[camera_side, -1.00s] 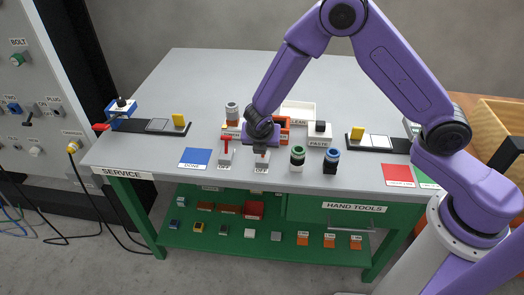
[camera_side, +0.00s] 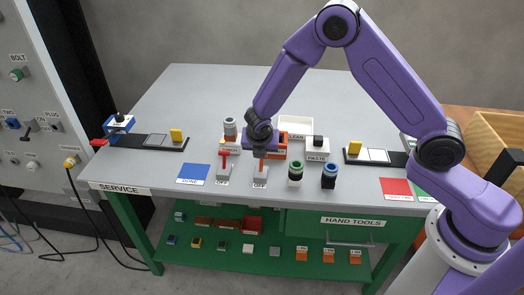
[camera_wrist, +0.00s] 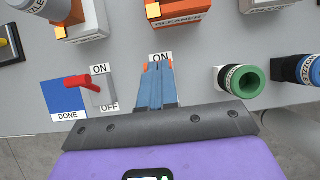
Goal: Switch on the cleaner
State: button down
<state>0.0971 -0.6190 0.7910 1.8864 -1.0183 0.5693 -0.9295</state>
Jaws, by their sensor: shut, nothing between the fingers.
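The orange box marked CLEANER (camera_wrist: 180,14) stands behind my gripper in the wrist view, and its orange side (camera_side: 282,152) shows in the side view. In front of it is a grey switch block (camera_side: 260,173) with an OFF label at its front. In the wrist view, an ON label (camera_wrist: 160,57) shows just past my fingertips. My gripper (camera_wrist: 158,70) is shut and empty, over this switch. Small orange edges show on both sides of the fingers. The fingers hide most of the switch and its lever, so I cannot tell its position or whether they touch.
A second switch (camera_wrist: 103,90) with a red lever stands close on the left, beside the blue DONE mat (camera_wrist: 64,98). Green-topped (camera_wrist: 243,81) and blue-topped (camera_wrist: 309,70) cylinders stand on the right. The PASTE box (camera_side: 316,148) is behind them.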

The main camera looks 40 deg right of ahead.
dwell(0.3)
jog(key=w+d+r+v, duration=0.1)
jog(key=v, duration=1.2)
jog(key=shift+d, duration=0.1)
jog(key=s+d+r+m+g+y, duration=0.1)
jog(key=s+m, duration=0.3)
jog(key=s, duration=0.6)
jog(key=s+d+r+m+g+y, duration=0.1)
jog(key=s+d+m, duration=0.3)
jog(key=s, duration=0.7)
jog(key=s+d+r+m+g+y, duration=0.1)
jog(key=s+d+r+m+y, duration=0.1)
jog(key=s+m, duration=0.4)
jog(key=s+d, duration=0.1)
jog(key=s, duration=0.4)
jog(key=shift+s+d+r+g, duration=0.15)
jog(key=shift+d+r+g, duration=0.1)
jog(key=shift+g, duration=0.15)
